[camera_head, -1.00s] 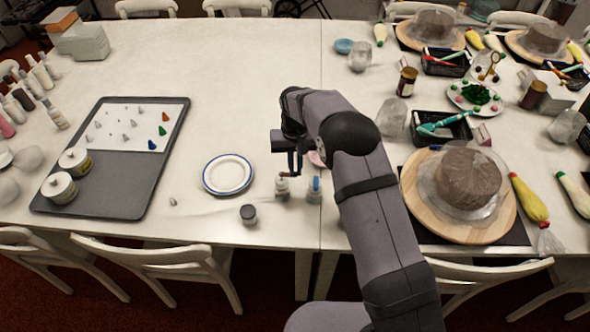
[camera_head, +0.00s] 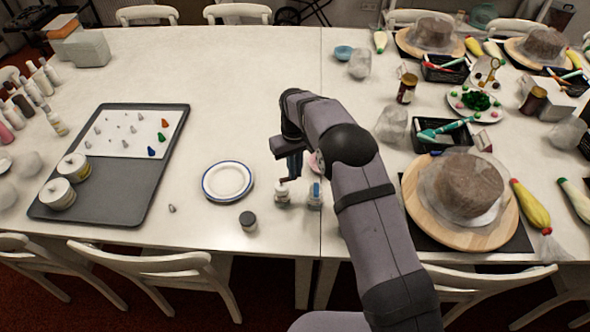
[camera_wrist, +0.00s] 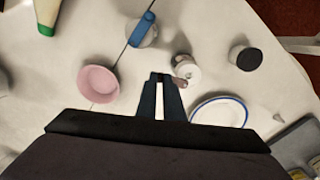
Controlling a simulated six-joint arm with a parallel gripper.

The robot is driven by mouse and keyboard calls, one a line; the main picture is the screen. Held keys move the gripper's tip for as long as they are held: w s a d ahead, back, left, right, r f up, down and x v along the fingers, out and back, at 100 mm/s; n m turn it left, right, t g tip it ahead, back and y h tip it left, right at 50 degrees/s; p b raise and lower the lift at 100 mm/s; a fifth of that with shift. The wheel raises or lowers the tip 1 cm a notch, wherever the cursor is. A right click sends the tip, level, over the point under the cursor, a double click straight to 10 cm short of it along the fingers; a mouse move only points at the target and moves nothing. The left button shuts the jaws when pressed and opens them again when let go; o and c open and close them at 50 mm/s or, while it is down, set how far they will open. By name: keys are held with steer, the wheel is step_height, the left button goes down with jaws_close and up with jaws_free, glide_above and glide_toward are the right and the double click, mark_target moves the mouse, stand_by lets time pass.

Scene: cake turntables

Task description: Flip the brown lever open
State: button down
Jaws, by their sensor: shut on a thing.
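A white bottle (camera_head: 282,195) stands on the table; it also shows in the wrist view (camera_wrist: 188,70). The small brown lever (camera_wrist: 182,84) is at its top, right at my fingertips. My gripper (camera_wrist: 161,76) points down beside the bottle, its dark fingers close together with a narrow light gap between them. It is shut on the lever, though the contact itself is partly hidden. In the head view my gripper (camera_head: 292,178) is just above the bottle. A second bottle with a blue lever (camera_wrist: 143,28) stands beside it, apart from my fingers.
A pink bowl (camera_wrist: 98,83) is close to my gripper. A dark-lidded jar (camera_head: 248,220) and a blue-rimmed plate (camera_head: 206,193) are to the left. A cake turntable (camera_head: 420,222) stands to the right. Bare table lies beyond the plate.

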steer(key=c, duration=1.9)
jaws_free()
steer(key=shift+o, duration=0.2)
step_height(320, 180, up, 7)
steer(key=shift+f+b, duration=0.1)
steer(key=shift+b, duration=1)
steer(key=shift+r, duration=0.25)
